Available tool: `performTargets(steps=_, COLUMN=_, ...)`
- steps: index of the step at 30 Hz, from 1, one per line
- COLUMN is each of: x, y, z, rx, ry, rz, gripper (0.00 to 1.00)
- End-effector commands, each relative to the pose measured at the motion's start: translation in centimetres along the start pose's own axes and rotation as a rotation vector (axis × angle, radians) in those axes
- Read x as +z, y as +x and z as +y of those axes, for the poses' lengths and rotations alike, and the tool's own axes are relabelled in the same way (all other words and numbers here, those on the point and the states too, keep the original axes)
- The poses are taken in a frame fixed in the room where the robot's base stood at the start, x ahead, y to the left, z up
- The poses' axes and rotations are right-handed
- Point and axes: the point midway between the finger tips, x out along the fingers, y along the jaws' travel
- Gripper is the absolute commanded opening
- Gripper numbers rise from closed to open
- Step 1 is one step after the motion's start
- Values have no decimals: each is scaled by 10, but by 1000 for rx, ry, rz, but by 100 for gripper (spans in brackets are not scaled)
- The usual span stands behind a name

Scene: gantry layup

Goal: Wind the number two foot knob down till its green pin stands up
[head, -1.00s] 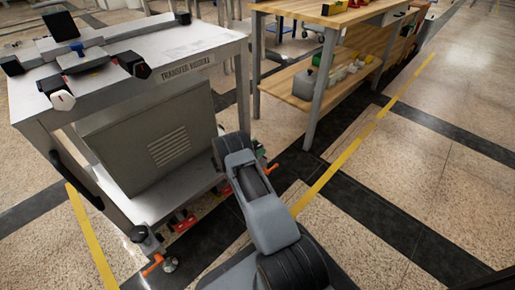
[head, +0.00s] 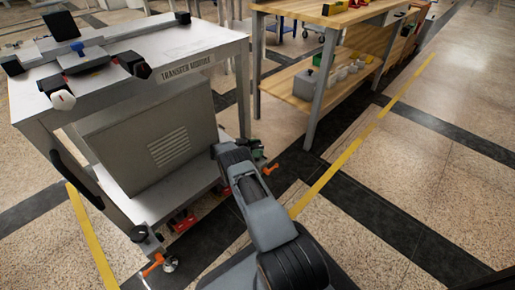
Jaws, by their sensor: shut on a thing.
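The grey cart marked as a transfer module (head: 186,68) stands at the left. My arm reaches from the bottom of the head view to the foot at the cart's right front leg. My gripper (head: 250,147) is mostly hidden by my wrist at that foot. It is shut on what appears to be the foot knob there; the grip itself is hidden. Something small and green shows beside my wrist, too small to tell as a pin. An orange lever (head: 270,169) sticks out there. Another foot knob (head: 139,234), black, sits under the left front leg. No foot number is readable.
An orange lever (head: 153,266) and a caster (head: 170,264) sit by the left front leg. Red parts show under the cart's lower shelf. A wooden workbench (head: 300,84) stands behind. The floor to the right, past the yellow line, is clear.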

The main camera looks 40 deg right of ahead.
Motion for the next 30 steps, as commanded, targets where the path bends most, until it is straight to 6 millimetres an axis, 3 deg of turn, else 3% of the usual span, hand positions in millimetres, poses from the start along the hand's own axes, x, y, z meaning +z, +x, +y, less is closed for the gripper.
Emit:
performTargets(steps=7, x=-1, y=0, z=0, rx=-1, ry=0, rz=1, gripper=33)
performTargets(steps=8, x=-1, y=0, z=0, rx=-2, ry=0, rz=2, gripper=59)
performTargets(steps=15, x=-1, y=0, z=0, rx=-1, ry=1, rz=1, gripper=82)
performTargets(steps=23, x=0, y=-1, z=0, rx=-2, ry=1, rz=1, gripper=83)
performTargets(steps=30, x=0, y=-18, z=6, rx=7, ry=1, rz=1, gripper=83)
